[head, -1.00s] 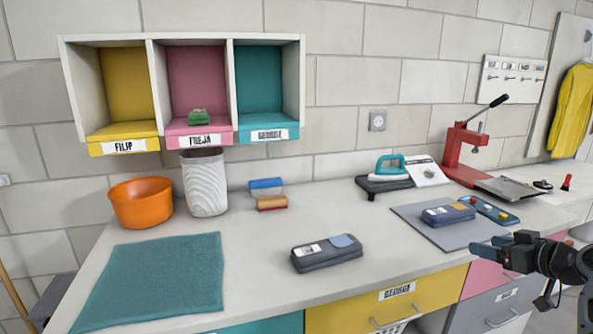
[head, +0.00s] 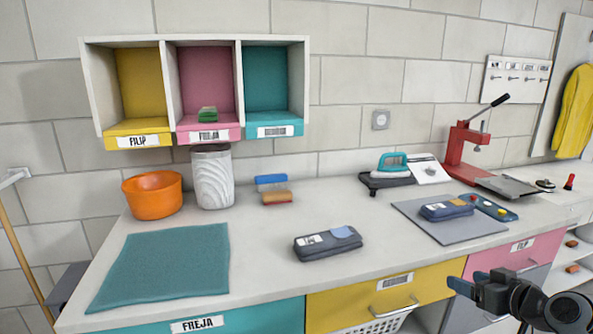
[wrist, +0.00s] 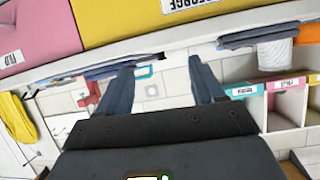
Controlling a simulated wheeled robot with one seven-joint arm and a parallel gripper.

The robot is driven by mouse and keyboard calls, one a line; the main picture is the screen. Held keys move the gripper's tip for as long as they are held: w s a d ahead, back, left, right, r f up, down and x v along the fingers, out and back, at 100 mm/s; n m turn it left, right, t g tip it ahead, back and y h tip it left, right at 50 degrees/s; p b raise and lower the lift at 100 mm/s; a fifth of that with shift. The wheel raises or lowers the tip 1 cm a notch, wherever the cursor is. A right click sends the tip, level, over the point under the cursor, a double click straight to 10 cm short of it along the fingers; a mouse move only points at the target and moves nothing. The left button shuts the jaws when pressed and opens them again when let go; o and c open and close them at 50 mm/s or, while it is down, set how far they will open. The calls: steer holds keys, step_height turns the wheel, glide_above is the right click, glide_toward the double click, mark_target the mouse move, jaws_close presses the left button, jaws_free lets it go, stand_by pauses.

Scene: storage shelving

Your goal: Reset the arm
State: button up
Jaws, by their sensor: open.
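My gripper (head: 464,281) is at the lower right in the head view, in front of the yellow and pink drawers and below the counter edge. Its fingers point left and are apart with nothing between them. In the wrist view my gripper (wrist: 163,85) also shows open and empty, with the drawer fronts, the counter edge and the wall beyond it. It is apart from everything on the counter.
The counter holds a teal towel (head: 165,265), two dark pouches (head: 328,243) (head: 446,211), an orange bowl (head: 152,196), a white bin (head: 212,180) and a red press (head: 465,150). A cubby shelf (head: 240,90) hangs above. The counter's front edge and drawer handles (head: 395,308) are near my gripper.

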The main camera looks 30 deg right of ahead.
steer(key=s+a+f, duration=0.3)
steer(key=a, duration=0.5)
steer(key=s+a+f, duration=0.3)
steer(key=s+a, duration=0.1)
steer(key=a, duration=0.4)
steer(key=s+a+f, duration=0.3)
steer(key=a, duration=0.6)
steer(key=s+a+r+n+t+y, duration=0.1)
steer(key=s+a+r+n, duration=0.1)
steer(key=s+a+r, duration=0.4)
steer(key=s+a+r+n+t+y, duration=0.1)
steer(key=s+a+r+y, duration=0.1)
steer(key=s+a+r, duration=0.4)
steer(key=s+r, duration=0.1)
steer(key=s, duration=0.4)
steer(key=shift+s+a+n+y, duration=0.15)
steer(key=shift+s+n+y, duration=0.15)
steer(key=shift+s+n, duration=0.1)
steer(key=shift+f, duration=0.1)
steer(key=shift+c, duration=0.3)
